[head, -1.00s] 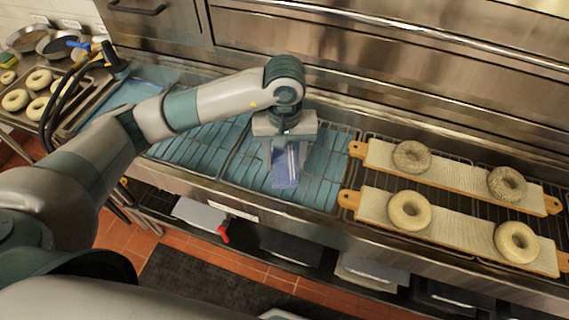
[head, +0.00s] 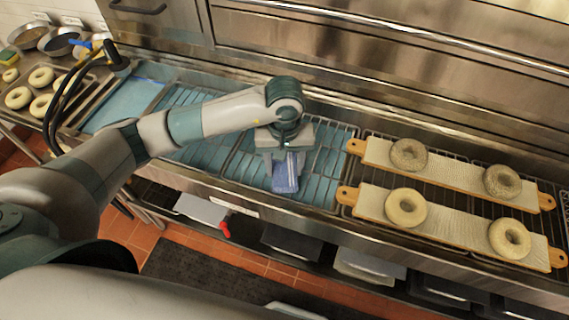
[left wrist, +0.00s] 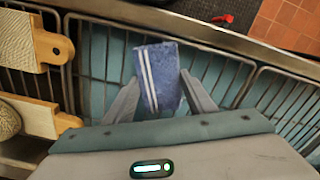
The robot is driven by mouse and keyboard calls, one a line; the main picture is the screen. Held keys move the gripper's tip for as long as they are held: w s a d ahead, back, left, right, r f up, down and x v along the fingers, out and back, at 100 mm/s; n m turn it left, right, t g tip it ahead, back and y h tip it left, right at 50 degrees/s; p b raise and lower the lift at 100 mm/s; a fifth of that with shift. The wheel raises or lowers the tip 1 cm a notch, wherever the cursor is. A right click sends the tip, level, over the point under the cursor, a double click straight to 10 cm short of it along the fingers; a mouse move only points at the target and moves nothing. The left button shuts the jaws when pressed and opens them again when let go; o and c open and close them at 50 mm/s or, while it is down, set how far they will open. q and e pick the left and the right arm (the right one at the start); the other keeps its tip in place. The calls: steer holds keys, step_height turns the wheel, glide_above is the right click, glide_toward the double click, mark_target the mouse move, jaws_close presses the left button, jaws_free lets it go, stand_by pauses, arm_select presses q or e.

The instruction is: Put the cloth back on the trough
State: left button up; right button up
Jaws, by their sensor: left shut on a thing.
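A blue cloth with white stripes (head: 286,172) hangs from my left gripper (head: 279,156). It also shows in the left wrist view (left wrist: 158,78), between the two fingers of the left gripper (left wrist: 160,100), which is shut on it. The cloth is over the trough (head: 325,165), which has wire racks over a blue-green bottom. I cannot tell whether the cloth's lower end touches the rack. My right gripper is not in view.
Two boards (head: 455,178) (head: 450,228) with bagels lie on the racks to the right. Trays of bagels (head: 30,98) and bowls (head: 62,42) are at the far left. A steel oven front (head: 400,70) rises behind. A shelf with containers (head: 365,265) is below.

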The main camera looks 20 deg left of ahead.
mark_target(285, 168)
arm_select(q)
steer(key=o, duration=0.9)
steer(key=shift+o, duration=0.2)
steer(key=shift+r, duration=0.1)
steer(key=shift+w+r+b, duration=0.1)
steer(key=shift+r+b, duration=0.3)
steer(key=shift+r, duration=0.05)
step_height(285, 168, up, 11)
steer(key=b, duration=0.4)
